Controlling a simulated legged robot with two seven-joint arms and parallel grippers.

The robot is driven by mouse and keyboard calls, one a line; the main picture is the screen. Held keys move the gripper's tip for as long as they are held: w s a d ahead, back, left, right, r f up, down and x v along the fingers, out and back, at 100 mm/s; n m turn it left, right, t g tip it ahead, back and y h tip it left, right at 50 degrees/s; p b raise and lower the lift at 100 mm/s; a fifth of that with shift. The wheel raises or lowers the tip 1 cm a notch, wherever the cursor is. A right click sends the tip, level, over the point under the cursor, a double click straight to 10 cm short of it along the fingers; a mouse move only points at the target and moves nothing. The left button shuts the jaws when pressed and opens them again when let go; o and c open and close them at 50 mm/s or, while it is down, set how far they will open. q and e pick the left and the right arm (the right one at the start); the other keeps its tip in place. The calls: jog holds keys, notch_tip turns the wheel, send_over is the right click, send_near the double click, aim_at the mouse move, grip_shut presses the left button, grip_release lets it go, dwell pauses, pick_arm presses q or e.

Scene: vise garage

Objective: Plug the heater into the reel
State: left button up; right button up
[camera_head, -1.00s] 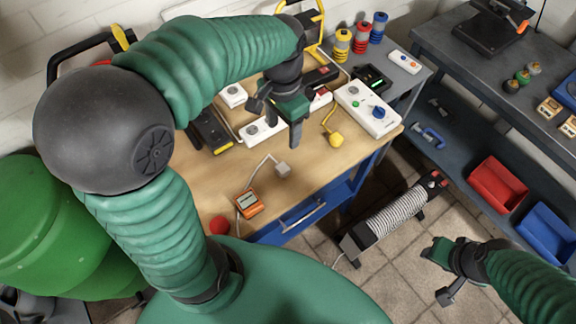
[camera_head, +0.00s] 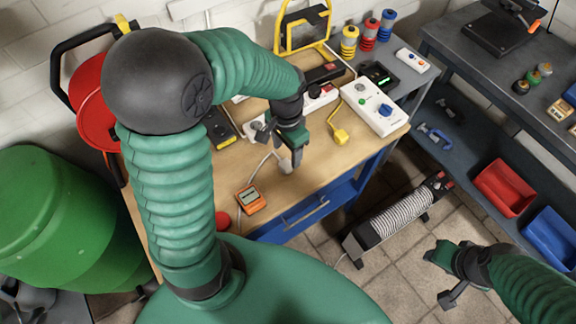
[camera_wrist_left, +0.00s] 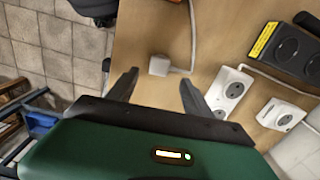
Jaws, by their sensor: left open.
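A white plug (camera_head: 286,167) lies on the wooden bench (camera_head: 317,178), with a pale cable running from it past an orange meter. In the left wrist view the white plug (camera_wrist_left: 159,66) lies just beyond the fingertips, between their lines. My left gripper (camera_head: 281,148) is open and empty over the bench, close to the plug; its fingers also show in the left wrist view (camera_wrist_left: 157,88). The heater (camera_head: 400,220) stands on the floor right of the bench. The red reel (camera_head: 92,110) is at the left, partly hidden by my left arm. My right gripper (camera_head: 445,274) is open above the floor.
The orange meter (camera_head: 250,200) lies near the bench's front edge. A yellow plug (camera_head: 340,136) and a white box with a blue knob (camera_head: 371,107) are at the bench's right. White sockets (camera_wrist_left: 228,88) and a black-yellow socket unit (camera_wrist_left: 288,46) lie near my left gripper.

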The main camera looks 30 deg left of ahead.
aim_at(286, 163)
pick_arm(q)
jog(key=f, duration=0.4)
jog(key=shift+s+a+f+b, duration=0.2)
jog(key=shift+s+f+b, duration=0.1)
jog(key=shift+w+d+f, duration=0.1)
jog(key=shift+d+f, duration=0.05)
jog(key=shift+f, duration=0.3)
jog(key=shift+d, duration=0.1)
jog(key=shift+r, duration=0.15)
grip_shut()
